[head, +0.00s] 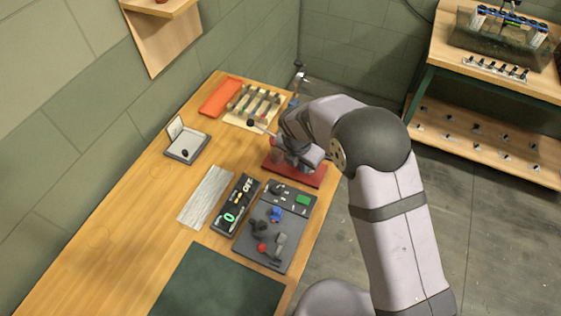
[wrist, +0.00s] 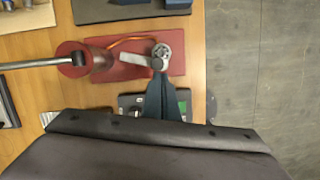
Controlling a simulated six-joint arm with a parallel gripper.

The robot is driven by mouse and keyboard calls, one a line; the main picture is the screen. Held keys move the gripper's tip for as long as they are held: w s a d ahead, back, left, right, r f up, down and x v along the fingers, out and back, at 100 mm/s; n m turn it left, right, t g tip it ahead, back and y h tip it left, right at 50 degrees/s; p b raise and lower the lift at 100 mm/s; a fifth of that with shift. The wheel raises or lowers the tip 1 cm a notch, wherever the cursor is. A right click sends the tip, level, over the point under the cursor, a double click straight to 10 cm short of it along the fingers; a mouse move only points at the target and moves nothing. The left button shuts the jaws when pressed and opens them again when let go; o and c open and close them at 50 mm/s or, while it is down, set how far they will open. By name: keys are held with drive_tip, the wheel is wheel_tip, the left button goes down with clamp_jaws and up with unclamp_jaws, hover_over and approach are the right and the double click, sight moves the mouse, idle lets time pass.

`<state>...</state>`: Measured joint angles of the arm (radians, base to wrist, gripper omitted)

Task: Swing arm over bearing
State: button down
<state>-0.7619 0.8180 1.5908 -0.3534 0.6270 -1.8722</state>
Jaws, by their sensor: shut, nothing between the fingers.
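In the wrist view a dark red base plate (wrist: 118,68) carries a round grey hub with a hole (wrist: 162,50), which looks like the bearing. A short flat grey lever (wrist: 135,60) reaches left from it. A silver rod (wrist: 30,63) runs in from the left to a dark red cylinder (wrist: 75,58) left of the hub. My gripper (wrist: 161,74) is shut and empty, its blue-grey fingertips beside or over the near side of the hub; contact cannot be told. In the head view the red plate (head: 310,178) is partly hidden by my wrist, and the rod's black knob (head: 250,122) shows.
An orange tray (head: 220,97) and a wooden rack (head: 244,107) lie behind. A grey parts tray (head: 283,252), a dark tool tray (head: 232,222) and a ribbed pale strip (head: 205,197) lie nearer. The left tabletop is mostly clear. An orange wire (wrist: 128,39) crosses the plate.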

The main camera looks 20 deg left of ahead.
drive_tip(key=shift+w+d+p, duration=0.35)
drive_tip(key=shift+w+d, duration=0.2)
drive_tip(key=shift+w, duration=0.35)
drive_tip(key=shift+w, duration=0.15)
drive_tip(key=shift+r, duration=0.1)
drive_tip(key=shift+s+d, duration=0.2)
drive_tip(key=shift+s, duration=0.35)
drive_tip(key=s+d+r+b, duration=0.1)
drive_tip(key=s+r+b, duration=0.1)
drive_tip(key=s+r, duration=0.3)
drive_tip(key=v, duration=0.4)
drive_tip(key=shift+w+d+r+b, duration=0.15)
drive_tip(key=shift+w+r+b, duration=0.05)
drive_tip(key=shift+r+b, duration=0.15)
drive_tip(key=shift+f, duration=0.1)
